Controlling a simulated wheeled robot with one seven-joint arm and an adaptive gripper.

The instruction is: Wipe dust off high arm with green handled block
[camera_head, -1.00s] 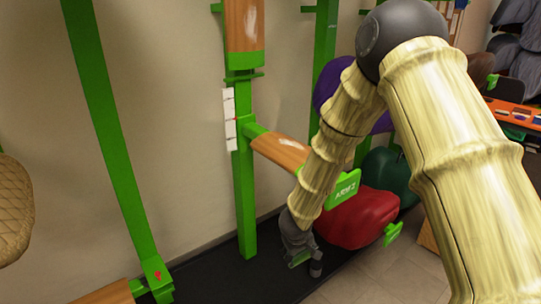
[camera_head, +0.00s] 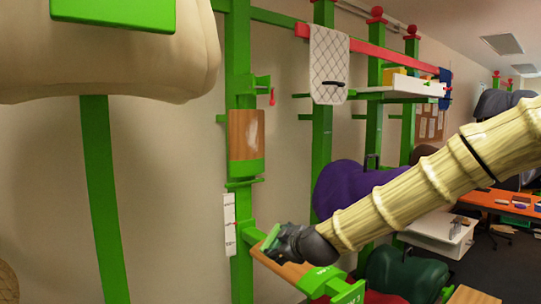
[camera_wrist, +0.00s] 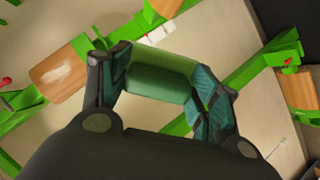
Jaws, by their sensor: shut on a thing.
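My gripper (camera_head: 280,243) is shut on the green-handled block (camera_wrist: 160,78), whose green bar spans both fingers in the wrist view. The block's underside is hidden. In the head view, my gripper is beside the post and appears over the lower wooden arm (camera_head: 285,268); I cannot tell whether the block touches it. An upright wooden board (camera_head: 246,135) is higher on the same green post. It shows a pale dusty patch in the wrist view (camera_wrist: 58,76), apart from the block. I cannot tell which of the two is the high arm.
A white marked strip (camera_head: 229,223) is on the post below the board. A green labelled plate (camera_head: 348,292) is at the lower arm's end. A purple saddle (camera_head: 350,187) stands behind my arm. A beige padded form (camera_head: 120,60) hangs at upper left.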

